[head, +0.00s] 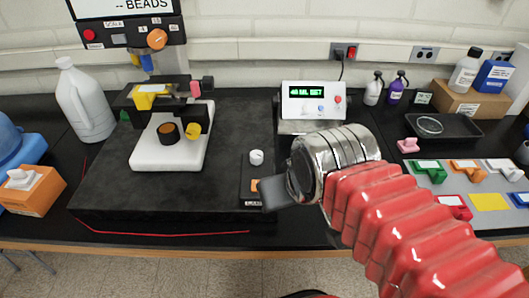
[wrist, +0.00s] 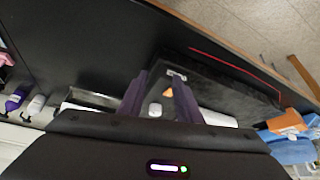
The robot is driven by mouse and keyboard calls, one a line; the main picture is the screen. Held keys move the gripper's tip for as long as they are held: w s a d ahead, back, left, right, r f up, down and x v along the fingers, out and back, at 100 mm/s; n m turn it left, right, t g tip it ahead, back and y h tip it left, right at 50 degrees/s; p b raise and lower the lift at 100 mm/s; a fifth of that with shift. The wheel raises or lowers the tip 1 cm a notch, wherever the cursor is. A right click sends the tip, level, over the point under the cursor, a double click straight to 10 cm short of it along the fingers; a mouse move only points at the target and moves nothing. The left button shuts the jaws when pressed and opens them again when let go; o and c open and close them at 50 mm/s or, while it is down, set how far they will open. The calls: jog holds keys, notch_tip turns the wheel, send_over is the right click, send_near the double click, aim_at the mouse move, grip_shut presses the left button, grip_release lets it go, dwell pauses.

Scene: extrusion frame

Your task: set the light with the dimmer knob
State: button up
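The white round dimmer knob (head: 257,157) stands on a small dark panel (head: 247,172) on the right of the black slab. A label reading like "LAMP" is at the panel's front edge, with an orange part (head: 257,185) behind it, partly covered by my gripper in the head view. My gripper (head: 272,194) is over the panel's front right side. In the wrist view the fingers (wrist: 160,80) are apart, with the white knob (wrist: 155,110) and orange part (wrist: 169,93) showing between them. Nothing is held, and contact with the knob cannot be seen.
A white instrument with yellow and black parts (head: 172,135) stands on the black slab (head: 110,205). A white box with a green display (head: 313,105) is behind my gripper. A white jug (head: 84,100) and orange box (head: 32,192) are left. Colored parts and a black tray (head: 443,126) are right.

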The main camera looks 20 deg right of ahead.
jog(key=o, duration=0.4)
jog(key=shift+c, duration=0.2)
dwell(0.4)
jog(key=shift+w+f, duration=0.1)
